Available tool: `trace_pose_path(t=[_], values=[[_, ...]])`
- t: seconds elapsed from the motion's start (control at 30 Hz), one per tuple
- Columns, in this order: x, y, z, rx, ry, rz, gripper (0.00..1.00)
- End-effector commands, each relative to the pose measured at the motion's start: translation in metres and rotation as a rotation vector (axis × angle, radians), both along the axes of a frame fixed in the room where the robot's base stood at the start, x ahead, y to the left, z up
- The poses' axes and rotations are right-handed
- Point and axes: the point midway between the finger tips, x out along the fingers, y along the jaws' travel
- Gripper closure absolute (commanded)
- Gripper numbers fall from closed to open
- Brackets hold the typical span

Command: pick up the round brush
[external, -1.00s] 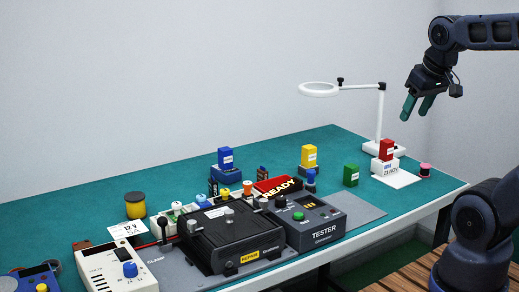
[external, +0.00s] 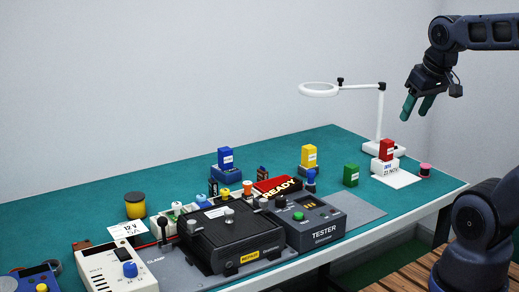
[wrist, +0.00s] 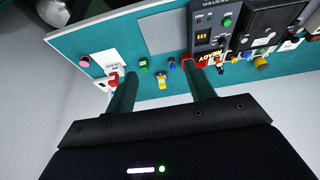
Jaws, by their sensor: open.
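My gripper (external: 417,106) is open and empty, high above the right end of the bench in the external view. In the wrist view its two fingers (wrist: 160,84) stand wide apart with nothing between them. I cannot make out for certain which thing is the round brush. A small blue, round-topped piece (external: 310,177) stands by the tester in the external view, too small to identify. A pink-red round spool-like piece (external: 425,169) lies at the bench's right end. Both are well below my gripper and apart from it.
The green bench (external: 75,212) carries a black clamp unit (external: 228,238), a tester (external: 318,225) and a white ring lamp (external: 380,115). Blue (external: 225,159), yellow (external: 308,156), green (external: 351,175) and red (external: 387,149) blocks stand around.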

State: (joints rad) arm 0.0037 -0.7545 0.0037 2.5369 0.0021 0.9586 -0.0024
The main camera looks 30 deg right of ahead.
Motion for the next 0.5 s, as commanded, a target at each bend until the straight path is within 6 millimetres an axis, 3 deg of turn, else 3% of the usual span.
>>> trace_pose_path(t=[0.33,0.5], values=[[0.003,0.000,0.000,-0.007,0.005,0.012,0.46],[0.026,0.000,0.001,-0.054,0.035,0.093,0.46]])
